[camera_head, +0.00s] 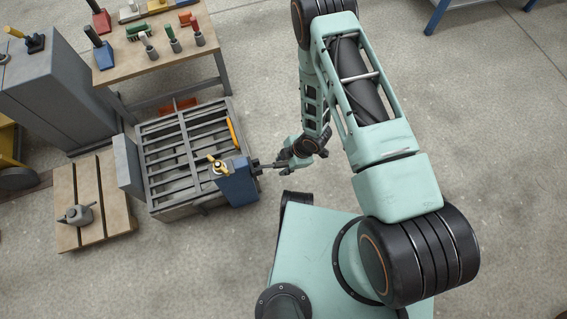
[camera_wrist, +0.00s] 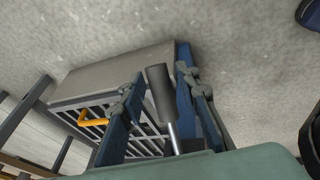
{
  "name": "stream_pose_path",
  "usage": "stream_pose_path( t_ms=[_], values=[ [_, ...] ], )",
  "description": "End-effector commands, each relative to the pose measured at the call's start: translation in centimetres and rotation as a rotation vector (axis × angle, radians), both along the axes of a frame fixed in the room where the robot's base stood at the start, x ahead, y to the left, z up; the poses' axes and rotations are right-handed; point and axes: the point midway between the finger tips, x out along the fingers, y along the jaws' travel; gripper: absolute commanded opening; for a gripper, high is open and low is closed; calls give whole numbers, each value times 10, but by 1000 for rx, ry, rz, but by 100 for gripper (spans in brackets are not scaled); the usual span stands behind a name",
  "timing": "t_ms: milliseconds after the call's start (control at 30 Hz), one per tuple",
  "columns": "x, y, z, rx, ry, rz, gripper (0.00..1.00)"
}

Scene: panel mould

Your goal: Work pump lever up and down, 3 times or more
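The pump lever shows in the wrist view as a dark cylindrical grip (camera_wrist: 158,92) on a bright metal rod (camera_wrist: 174,138). My gripper (camera_wrist: 157,82) has its two blue fingers apart, one on each side of the lever grip. A narrow gap shows on the left side; on the right the grip and finger overlap in view, so contact is unclear. In the head view, my gripper (camera_head: 262,165) reaches left to the blue pump box (camera_head: 238,187) at the right edge of the slatted grey mould. The lever is too small to make out there.
The slatted mould (camera_head: 165,209) has an orange handle (camera_head: 233,133), also in the wrist view (camera_wrist: 96,121). A tool table (camera_head: 148,67) is behind. Floor right of the mould is mostly clear.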

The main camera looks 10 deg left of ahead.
Motion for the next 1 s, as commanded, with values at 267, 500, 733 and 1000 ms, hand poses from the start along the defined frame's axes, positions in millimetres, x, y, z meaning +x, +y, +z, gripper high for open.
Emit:
stream_pose_path(
  t_ms=[267,500,733,1000],
  values=[
    [0,-1,1,-3,1,0,34],
    [0,-7,18,-3,-1,-1,34],
    [0,-21,56,-3,-1,-2,34],
    [-1,-34,96,0,-1,-2,34]
  ],
)
